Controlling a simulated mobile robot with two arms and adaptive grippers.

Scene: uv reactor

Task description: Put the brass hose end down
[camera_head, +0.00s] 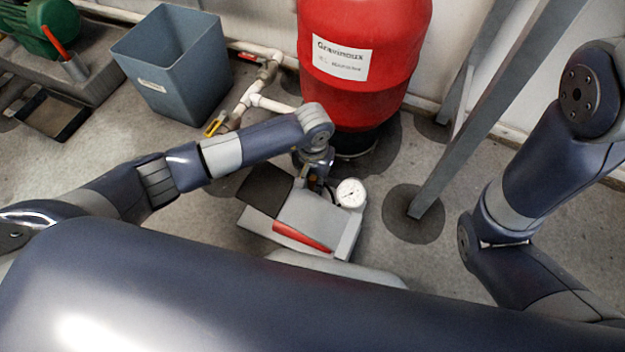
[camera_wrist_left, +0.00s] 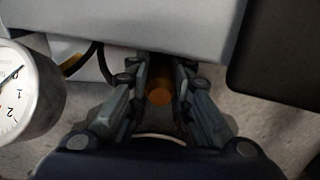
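The brass hose end (camera_wrist_left: 160,95) shows in the left wrist view as a round, orange-brown piece between the two fingers of my left gripper (camera_wrist_left: 160,82). The fingers lie close along both its sides, and the gripper looks shut on it. Its far part is in shadow under the grey body. In the head view my left gripper (camera_head: 316,181) points down behind the grey unit, beside the gauge, and the hose end cannot be made out there. My right arm shows at the right, but its gripper is out of view.
A grey unit (camera_head: 308,215) with a red strip and a white gauge (camera_head: 350,193) stands close to my left gripper. Behind it is a red tank (camera_head: 362,90). A blue-grey bin (camera_head: 172,75), white pipes (camera_head: 260,85) and a slanted metal post (camera_head: 480,110) stand around. Some floor is bare.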

